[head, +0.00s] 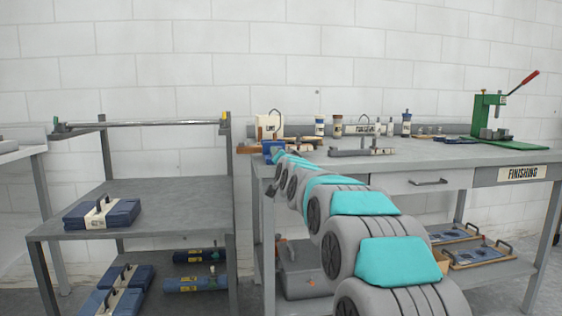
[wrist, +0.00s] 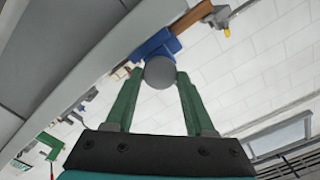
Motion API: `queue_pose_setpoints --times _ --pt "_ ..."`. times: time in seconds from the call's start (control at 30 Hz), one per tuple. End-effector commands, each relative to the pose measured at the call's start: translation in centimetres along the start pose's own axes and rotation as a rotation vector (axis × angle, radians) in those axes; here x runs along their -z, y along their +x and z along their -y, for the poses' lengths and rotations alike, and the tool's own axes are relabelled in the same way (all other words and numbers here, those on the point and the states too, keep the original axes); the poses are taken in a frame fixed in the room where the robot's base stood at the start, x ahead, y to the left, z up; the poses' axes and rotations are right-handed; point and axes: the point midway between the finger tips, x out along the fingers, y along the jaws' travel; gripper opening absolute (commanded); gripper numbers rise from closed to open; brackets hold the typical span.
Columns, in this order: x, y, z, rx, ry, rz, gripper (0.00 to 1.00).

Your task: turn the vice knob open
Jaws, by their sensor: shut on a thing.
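The vice (wrist: 160,44) is blue, and its round grey knob (wrist: 160,72) faces the wrist camera. In the wrist view my gripper (wrist: 160,76) has its two green fingers shut on the knob, one on each side. In the head view the blue vice (head: 270,148) sits at the left end of the workbench (head: 400,156). My arm reaches to it there and hides the knob and the fingers. How far the vice jaws are apart cannot be told.
Small bottles (head: 337,126) and a white box (head: 269,125) stand along the bench's back. A green press (head: 487,112) with a red handle stands at its right end. A grey shelf (head: 160,192) with blue cases (head: 103,213) is on the left.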

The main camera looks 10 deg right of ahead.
Motion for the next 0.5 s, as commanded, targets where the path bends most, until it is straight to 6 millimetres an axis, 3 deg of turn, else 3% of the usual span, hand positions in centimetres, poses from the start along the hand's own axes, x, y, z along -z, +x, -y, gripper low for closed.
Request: queue_pose_setpoints --times 0.5 --pt "-0.32 0.05 -0.15 -0.001 -0.490 0.002 0.00"
